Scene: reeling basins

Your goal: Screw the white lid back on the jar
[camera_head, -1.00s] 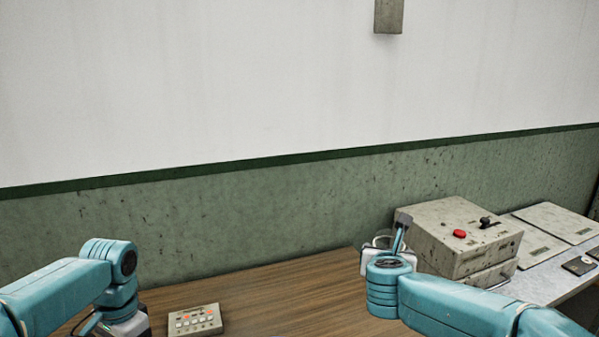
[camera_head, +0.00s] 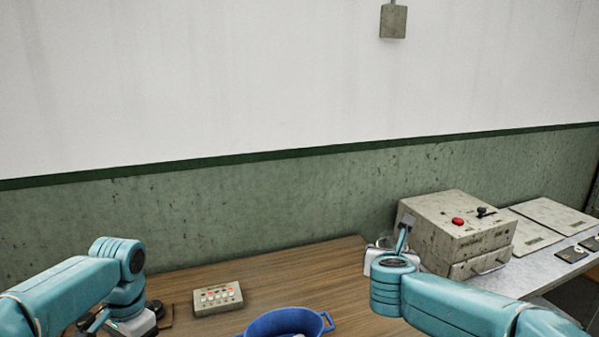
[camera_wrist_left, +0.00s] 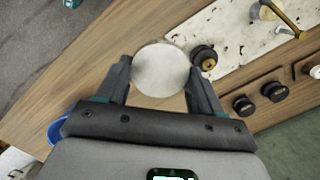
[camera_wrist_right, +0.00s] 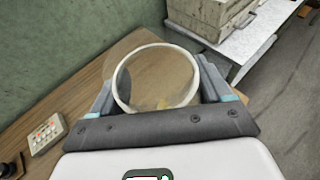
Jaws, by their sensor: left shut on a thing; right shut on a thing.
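The white lid (camera_wrist_left: 160,70) is a pale round disc between the fingers of my left gripper (camera_wrist_left: 163,76) in the left wrist view. That gripper is shut on it, above the wooden table. The clear jar (camera_wrist_right: 155,78), with a pale rim and an open mouth, is between the fingers of my right gripper (camera_wrist_right: 156,92) in the right wrist view. That gripper is shut on it. A little of the jar shows behind my right wrist in the head view. Lid and jar are far apart, on opposite sides of the table.
A blue basin (camera_head: 285,324) stands at the front middle of the wooden table (camera_head: 300,280). A button panel (camera_head: 218,298) lies left of it. A grey machine box (camera_head: 457,235) stands at the right. Several dark round pieces (camera_wrist_left: 274,91) lie beyond the lid in the left wrist view.

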